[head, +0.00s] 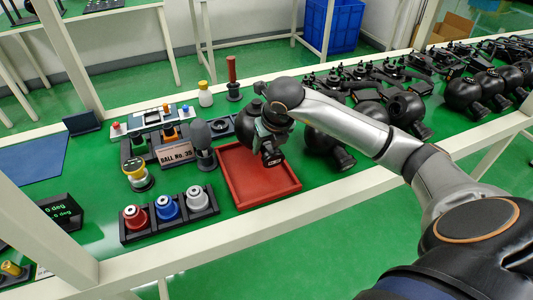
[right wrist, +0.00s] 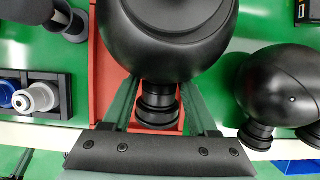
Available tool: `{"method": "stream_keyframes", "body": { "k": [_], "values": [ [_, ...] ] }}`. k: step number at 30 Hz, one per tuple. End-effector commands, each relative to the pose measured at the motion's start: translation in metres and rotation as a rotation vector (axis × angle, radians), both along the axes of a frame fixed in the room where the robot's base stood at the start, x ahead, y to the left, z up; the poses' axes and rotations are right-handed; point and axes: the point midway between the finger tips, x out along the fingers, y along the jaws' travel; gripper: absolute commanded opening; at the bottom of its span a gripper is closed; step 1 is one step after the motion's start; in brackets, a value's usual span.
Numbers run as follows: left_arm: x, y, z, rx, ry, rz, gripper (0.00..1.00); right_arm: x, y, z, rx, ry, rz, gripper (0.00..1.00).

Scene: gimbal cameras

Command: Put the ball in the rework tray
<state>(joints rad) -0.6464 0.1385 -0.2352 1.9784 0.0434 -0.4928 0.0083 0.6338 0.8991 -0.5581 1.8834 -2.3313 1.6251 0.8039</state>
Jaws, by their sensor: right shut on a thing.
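The ball is a black round camera ball with a short lens barrel. In the head view the ball (head: 246,122) is partly hidden behind my right gripper (head: 272,128). In the right wrist view the ball (right wrist: 165,35) fills the upper middle, and its barrel lies between the fingers of my right gripper (right wrist: 160,92), which is shut on it. The red rework tray (head: 234,188) lies on the green bench under the ball's barrel; its red surface (right wrist: 103,75) also shows beneath the ball in the wrist view. Whether the ball touches the tray I cannot tell. My left gripper is out of view.
More black balls (head: 332,150) stand close to the tray's right. A rack with red, blue and silver pots (head: 168,210) is at its front left. A sign reading BALL No. 35 (head: 175,154) and a dark grey knob (head: 200,133) stand left of it.

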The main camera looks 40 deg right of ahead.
Motion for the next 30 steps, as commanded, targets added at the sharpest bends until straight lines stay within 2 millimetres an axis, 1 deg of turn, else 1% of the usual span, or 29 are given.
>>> {"method": "stream_keyframes", "body": {
  "k": [1,3,6,8,13,14,21,27,30],
  "values": [
    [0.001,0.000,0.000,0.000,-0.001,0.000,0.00,0.004,0.003,-0.005,0.003,-0.002,0.002,0.00],
    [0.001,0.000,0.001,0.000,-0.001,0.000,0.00,0.003,0.001,-0.017,0.000,0.002,0.000,0.00],
    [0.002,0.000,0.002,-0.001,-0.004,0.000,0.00,0.003,0.002,-0.030,0.002,0.000,0.001,0.00],
    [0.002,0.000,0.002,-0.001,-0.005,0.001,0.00,0.003,0.002,-0.033,0.001,-0.002,0.001,0.00],
    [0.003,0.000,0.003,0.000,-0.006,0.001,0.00,0.003,0.002,-0.033,0.001,-0.003,0.001,0.00],
    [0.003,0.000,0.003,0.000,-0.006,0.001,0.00,0.002,0.002,-0.034,0.001,0.001,0.001,0.62],
    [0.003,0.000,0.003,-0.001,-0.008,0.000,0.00,0.002,0.001,-0.034,0.001,0.001,0.000,0.89],
    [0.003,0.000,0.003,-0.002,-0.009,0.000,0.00,0.002,0.001,-0.034,0.001,0.001,0.000,0.89],
    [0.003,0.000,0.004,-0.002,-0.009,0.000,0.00,0.002,0.002,-0.031,0.001,0.000,0.001,0.89]
  ]
}}
